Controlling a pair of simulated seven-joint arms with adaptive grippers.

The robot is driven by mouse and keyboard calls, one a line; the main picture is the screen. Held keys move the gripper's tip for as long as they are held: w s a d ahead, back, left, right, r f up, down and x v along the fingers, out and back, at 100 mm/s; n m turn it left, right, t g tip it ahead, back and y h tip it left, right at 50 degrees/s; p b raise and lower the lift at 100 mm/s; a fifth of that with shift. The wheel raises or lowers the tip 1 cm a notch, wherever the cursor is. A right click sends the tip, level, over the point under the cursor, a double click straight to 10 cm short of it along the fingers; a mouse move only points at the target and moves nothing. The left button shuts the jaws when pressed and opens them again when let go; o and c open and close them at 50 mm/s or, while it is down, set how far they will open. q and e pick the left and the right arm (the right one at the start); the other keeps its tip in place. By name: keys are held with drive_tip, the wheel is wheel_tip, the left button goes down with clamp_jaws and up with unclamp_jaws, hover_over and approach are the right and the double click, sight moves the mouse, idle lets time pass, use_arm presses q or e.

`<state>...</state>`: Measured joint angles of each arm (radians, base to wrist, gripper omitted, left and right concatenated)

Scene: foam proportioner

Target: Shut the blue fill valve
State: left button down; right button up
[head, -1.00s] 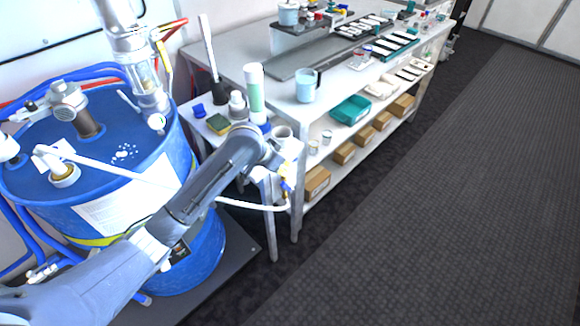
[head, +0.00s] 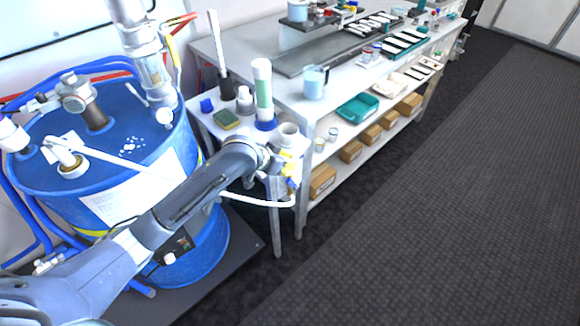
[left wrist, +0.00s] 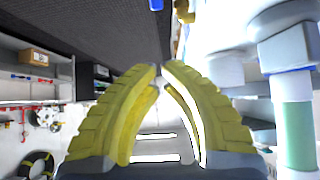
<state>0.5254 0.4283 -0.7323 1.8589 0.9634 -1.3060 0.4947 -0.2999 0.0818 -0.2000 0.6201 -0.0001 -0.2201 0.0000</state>
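In the head view, my left arm reaches from the lower left past the blue drum to the front edge of the small side table. My left gripper (head: 287,168), with yellow fingers, is there, partly hidden by its own wrist. A small blue part (head: 291,184), apparently the fill valve's handle, shows just below the fingers near the end of the white hose (head: 270,203). In the left wrist view, the gripper's yellow fingertips (left wrist: 160,70) nearly meet with nothing seen between them. A blue piece (left wrist: 156,4) lies beyond them at the top edge. Contact cannot be told. My right gripper is out of view.
The blue drum (head: 205,245) stands left of the side table. On the table are a green-banded bottle (head: 264,95), a white cup (head: 289,136) and a sponge (head: 226,118). A long workbench (head: 235,48) stands behind; the floor at right is clear.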

sight(293, 184)
use_arm(q)
drive_tip(key=x, duration=0.2)
drive_tip(key=f+x, duration=0.1)
drive_tip(key=x, duration=0.2)
drive_tip(key=s+a+x, duration=0.1)
drive_tip(key=x, duration=0.2)
drive_tip(key=shift+d+f, duration=0.1)
drive_tip(key=shift+f, duration=0.15)
drive_tip(key=shift+s+a+f, duration=0.45)
drive_tip(key=shift+s+a, duration=0.1)
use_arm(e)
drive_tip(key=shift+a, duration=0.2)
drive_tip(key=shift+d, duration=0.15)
use_arm(q)
drive_tip(key=shift+s+a, duration=0.1)
drive_tip(key=shift+a, duration=0.05)
